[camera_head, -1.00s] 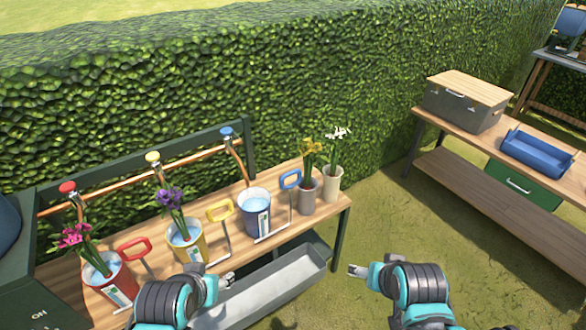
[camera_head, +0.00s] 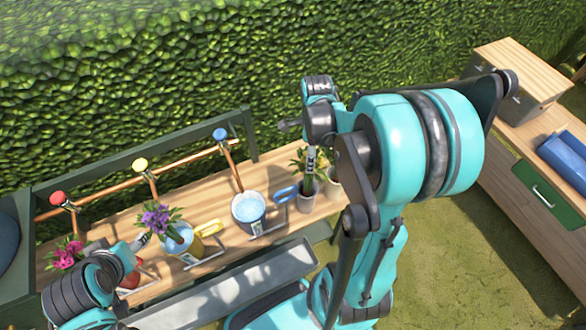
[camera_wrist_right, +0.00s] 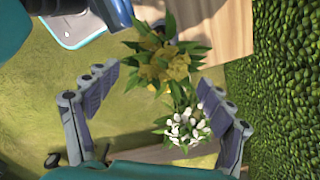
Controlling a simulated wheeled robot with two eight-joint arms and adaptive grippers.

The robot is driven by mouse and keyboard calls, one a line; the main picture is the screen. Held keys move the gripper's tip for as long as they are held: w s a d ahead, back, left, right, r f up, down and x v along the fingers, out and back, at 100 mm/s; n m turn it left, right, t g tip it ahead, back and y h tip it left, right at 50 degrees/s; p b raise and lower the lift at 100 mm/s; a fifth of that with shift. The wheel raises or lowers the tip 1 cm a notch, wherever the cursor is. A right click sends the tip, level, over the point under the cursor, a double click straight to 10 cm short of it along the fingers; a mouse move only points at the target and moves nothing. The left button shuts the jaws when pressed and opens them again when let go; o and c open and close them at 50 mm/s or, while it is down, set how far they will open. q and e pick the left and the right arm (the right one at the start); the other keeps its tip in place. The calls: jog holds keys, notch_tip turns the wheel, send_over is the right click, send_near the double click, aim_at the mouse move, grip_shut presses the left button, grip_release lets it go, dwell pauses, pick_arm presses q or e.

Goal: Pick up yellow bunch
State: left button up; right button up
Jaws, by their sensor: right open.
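The yellow bunch (camera_wrist_right: 165,68) with green leaves shows in the wrist view between the two spread fingers of my right gripper (camera_wrist_right: 166,80). The fingers are open and do not visibly close on any stem. In the head view my right gripper (camera_head: 310,158) reaches down over the grey pot (camera_head: 306,194), and green leaves (camera_head: 298,160) show beside it. The yellow blooms are mostly hidden there. My left gripper (camera_head: 142,241) is beside the purple flowers (camera_head: 157,217); its finger opening is unclear.
White flowers (camera_wrist_right: 186,129) stand close to the yellow bunch, with their pale pot (camera_head: 332,190) partly behind my arm. A blue-white bucket (camera_head: 248,208) with a blue handle (camera_head: 285,194) stands left of it. The hedge (camera_wrist_right: 285,100) is close on the right in the wrist view.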

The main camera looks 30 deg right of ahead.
jog(key=f+b, duration=0.1)
jog(key=f, duration=0.3)
jog(key=f+b, duration=0.1)
jog(key=f, duration=0.2)
jog(key=shift+w+b, duration=0.3)
jog(key=shift+f, duration=0.25)
jog(key=shift+s, duration=0.1)
jog(key=shift+c, duration=0.2)
grip_shut()
